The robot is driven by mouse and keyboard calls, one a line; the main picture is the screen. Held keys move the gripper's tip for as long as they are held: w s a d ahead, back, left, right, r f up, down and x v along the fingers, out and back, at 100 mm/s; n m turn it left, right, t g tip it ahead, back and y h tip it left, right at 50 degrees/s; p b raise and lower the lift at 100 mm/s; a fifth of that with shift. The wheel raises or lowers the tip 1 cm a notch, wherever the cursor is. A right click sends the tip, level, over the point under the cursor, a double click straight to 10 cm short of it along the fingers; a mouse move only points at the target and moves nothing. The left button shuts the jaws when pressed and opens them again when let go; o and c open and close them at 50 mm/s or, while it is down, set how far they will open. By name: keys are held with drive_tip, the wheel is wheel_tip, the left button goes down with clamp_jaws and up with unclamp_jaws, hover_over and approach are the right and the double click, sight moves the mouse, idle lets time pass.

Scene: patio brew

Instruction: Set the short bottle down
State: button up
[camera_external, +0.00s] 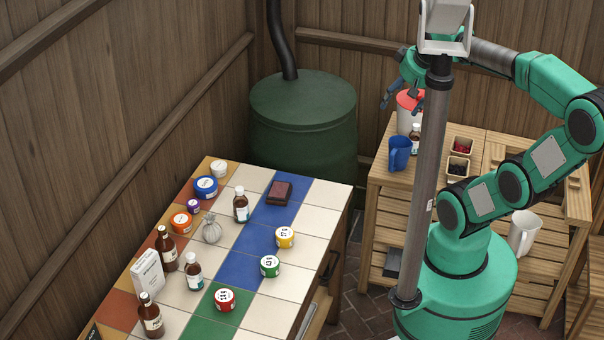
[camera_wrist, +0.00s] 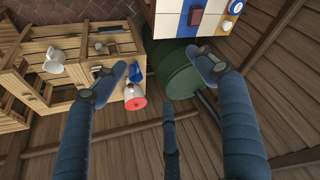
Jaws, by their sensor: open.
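My gripper (camera_external: 402,92) is open and empty, up beside the grey pole and in line with a red-lidded white container. In the wrist view its blue fingers (camera_wrist: 165,85) are spread wide with nothing between them. Small brown bottles with white caps and labels could each be the short bottle. One (camera_external: 415,139) stands upright on the wooden bench, by the blue mug. Another (camera_external: 241,206) stands upright on the tiled table near the dark box, and a third (camera_external: 194,274) stands upright nearer the front. I cannot make out a bottle clearly in the wrist view.
The red-lidded container (camera_wrist: 135,97) and blue mug (camera_external: 399,154) stand on the wooden bench (camera_external: 384,178) with small berry boxes. The tiled table (camera_external: 325,197) holds taller dark-capped bottles (camera_external: 166,249), jars and a white box. A green barrel (camera_external: 303,120) stands between. The table's right side has free tiles.

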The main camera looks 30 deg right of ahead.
drive_tip(key=shift+s+d+f, duration=0.3)
drive_tip(key=shift+s+d, duration=0.05)
drive_tip(key=shift+s, duration=0.25)
drive_tip(key=shift+s+d+f, duration=0.25)
drive_tip(key=shift+s+d, duration=0.05)
drive_tip(key=shift+s, duration=0.3)
drive_tip(key=shift+f+b, duration=0.95)
idle(5.8)
